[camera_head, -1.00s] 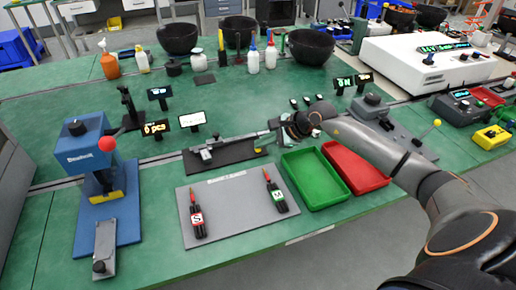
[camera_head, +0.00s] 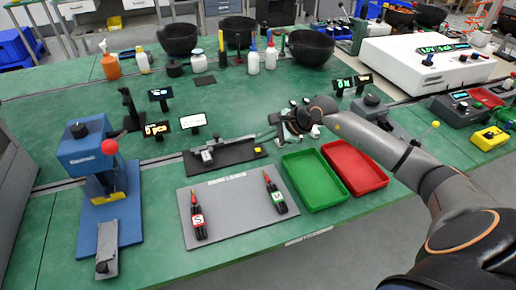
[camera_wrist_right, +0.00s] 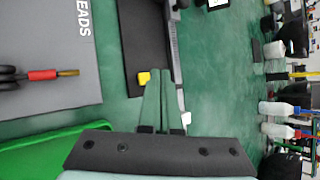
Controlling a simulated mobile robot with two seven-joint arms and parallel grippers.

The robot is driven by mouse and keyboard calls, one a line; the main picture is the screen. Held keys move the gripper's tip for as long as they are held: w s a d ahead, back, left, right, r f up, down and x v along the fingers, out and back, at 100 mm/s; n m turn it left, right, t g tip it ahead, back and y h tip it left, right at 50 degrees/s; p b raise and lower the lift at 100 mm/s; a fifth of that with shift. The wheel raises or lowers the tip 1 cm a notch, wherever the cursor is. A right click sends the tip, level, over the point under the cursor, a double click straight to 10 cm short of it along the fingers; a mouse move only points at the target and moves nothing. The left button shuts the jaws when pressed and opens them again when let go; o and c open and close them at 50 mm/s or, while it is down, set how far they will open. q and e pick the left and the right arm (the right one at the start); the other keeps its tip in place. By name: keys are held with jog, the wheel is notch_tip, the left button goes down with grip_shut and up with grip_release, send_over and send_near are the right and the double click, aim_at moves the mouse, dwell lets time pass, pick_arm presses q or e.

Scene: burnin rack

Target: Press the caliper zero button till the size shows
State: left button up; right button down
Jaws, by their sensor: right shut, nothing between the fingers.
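The caliper (camera_head: 208,155) lies on a dark mat (camera_head: 228,161) left of the bench's middle. In the right wrist view its grey beam (camera_wrist_right: 173,45) runs along the mat (camera_wrist_right: 133,45), with a small yellow piece (camera_wrist_right: 144,78) at the mat's end. Its zero button is too small to make out. My right gripper (camera_head: 274,123) is shut and empty, right of the mat. In the right wrist view its fingertips (camera_wrist_right: 162,72) lie close to the beam's end; contact cannot be told. My left gripper is not in view.
Small displays (camera_head: 192,121) stand behind the mat, one at the left (camera_head: 157,129). A grey board (camera_head: 235,215) with two red-tipped leads lies in front. A green tray (camera_head: 313,180) and a red tray (camera_head: 355,167) stand at right. A blue press (camera_head: 92,160) stands at left.

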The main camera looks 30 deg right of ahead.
notch_tip(320, 180, up, 4)
jog(key=shift+r+p, duration=0.25)
jog(key=shift+p, duration=0.85)
